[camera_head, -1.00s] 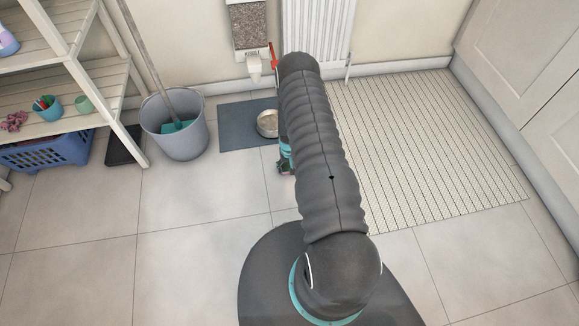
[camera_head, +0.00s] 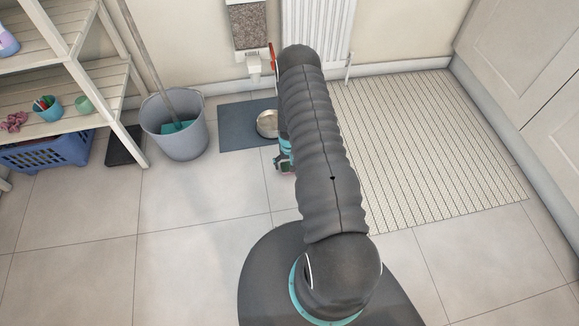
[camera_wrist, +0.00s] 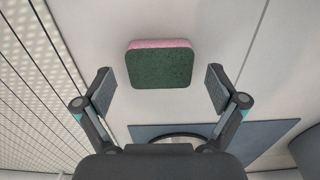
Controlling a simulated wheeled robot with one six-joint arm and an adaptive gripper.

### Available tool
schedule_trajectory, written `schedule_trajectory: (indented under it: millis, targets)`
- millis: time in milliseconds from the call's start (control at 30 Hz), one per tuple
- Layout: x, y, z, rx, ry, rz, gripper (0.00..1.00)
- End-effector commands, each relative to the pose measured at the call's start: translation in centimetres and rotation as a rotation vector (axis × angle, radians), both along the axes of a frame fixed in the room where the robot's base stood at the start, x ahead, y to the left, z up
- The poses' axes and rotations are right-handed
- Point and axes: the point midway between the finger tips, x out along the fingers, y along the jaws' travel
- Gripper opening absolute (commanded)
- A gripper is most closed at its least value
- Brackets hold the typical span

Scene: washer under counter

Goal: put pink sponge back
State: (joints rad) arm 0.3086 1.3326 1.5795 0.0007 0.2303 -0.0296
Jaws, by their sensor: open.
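The pink sponge (camera_wrist: 160,64) shows in the wrist view, upper middle, on the pale tiled floor. It has a dark green scouring face and a pink edge along its far side. My gripper (camera_wrist: 161,90) is open, its two fingers spread wide left and right of the sponge in the picture. The sponge appears just beyond the fingertips, and I see no contact.
A grey bucket (camera_head: 186,142) with a mop stands left of a blue-grey mat (camera_head: 237,139) with a metal bowl (camera_head: 267,124). A white shelf (camera_head: 92,72) holds a teal cup (camera_head: 47,109); a blue basket (camera_head: 50,152) sits beneath. A ribbed mat (camera_head: 430,150) lies right. Front-left floor is clear.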

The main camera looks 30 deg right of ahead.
Motion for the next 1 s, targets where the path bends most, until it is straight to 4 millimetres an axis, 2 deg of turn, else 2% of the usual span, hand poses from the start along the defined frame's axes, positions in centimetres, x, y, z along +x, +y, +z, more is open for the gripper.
schedule_trajectory:
  millis: [100,300,500,667,733,867,1000]
  targets:
    - [0.1,0.0,2.6,-0.001,-0.003,0.0,0.95]
    - [0.1,0.0,6.4,-0.001,-0.002,0.0,0.95]
    - [0.0,0.0,8.9,0.001,-0.001,0.0,0.95]
    - [0.2,0.0,10.1,0.0,-0.003,0.001,0.95]
    - [0.5,0.1,11.3,-0.003,-0.01,0.005,0.95]
    - [1.6,0.7,15.8,-0.01,-0.037,0.019,0.95]
    - [2.6,1.8,22.6,-0.021,-0.074,0.041,0.95]
